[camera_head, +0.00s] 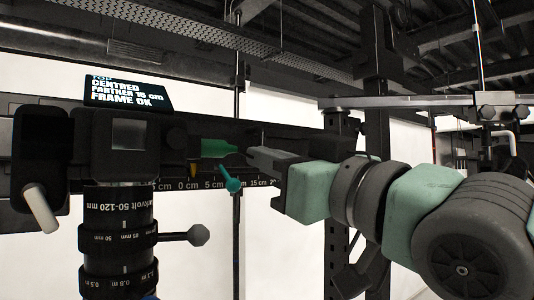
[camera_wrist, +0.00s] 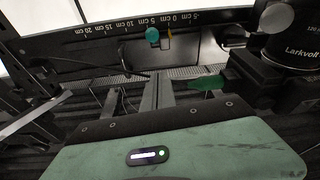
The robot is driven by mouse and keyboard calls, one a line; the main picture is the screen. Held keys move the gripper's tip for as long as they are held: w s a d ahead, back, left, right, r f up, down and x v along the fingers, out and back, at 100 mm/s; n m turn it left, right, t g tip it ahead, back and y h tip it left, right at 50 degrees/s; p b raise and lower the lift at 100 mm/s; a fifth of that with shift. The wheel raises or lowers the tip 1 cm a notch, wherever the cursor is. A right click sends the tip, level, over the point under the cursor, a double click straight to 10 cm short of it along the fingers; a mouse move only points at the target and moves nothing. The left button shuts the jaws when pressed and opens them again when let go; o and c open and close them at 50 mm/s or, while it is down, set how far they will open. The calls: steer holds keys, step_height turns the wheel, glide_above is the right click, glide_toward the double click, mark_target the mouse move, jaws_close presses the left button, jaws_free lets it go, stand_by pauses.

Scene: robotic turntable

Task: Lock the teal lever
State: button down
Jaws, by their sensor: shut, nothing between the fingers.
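My gripper (camera_head: 252,153) is shut and empty, reaching in from the right. Its tips are above and to the right of the lever, apparently apart from it. In the wrist view my gripper (camera_wrist: 158,80) points towards the rail, with the knob beyond its tips. How far apart they are in depth is hard to tell.
A dark rail (camera_head: 265,182) carries a centimetre scale with a yellow pointer (camera_head: 193,171). A green tapered piece (camera_head: 216,148) sits above the lever. A camera with a zoom lens (camera_head: 120,235) stands left. The sign (camera_head: 128,93) reads "CENTRED, FARTHER 15 cm, FRAME OK".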

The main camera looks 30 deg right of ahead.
mark_target(226, 174)
steer(key=r+p+x, duration=0.1)
steer(key=p+x, duration=0.3)
steer(key=x, duration=0.4)
steer(key=shift+s+d+f+p, duration=0.1)
steer(key=shift+s+f+p, duration=0.05)
steer(key=shift+f, duration=0.65)
steer(key=shift+s+d+f+p, duration=0.15)
steer(key=shift+s+f, duration=0.05)
steer(key=shift+f, duration=0.6)
steer(key=shift+s+d+f+p, duration=0.1)
steer(key=shift+s+f+p, duration=0.05)
steer(key=shift+f, duration=0.65)
steer(key=shift+f+b, duration=0.25)
steer(key=shift+b, duration=0.4)
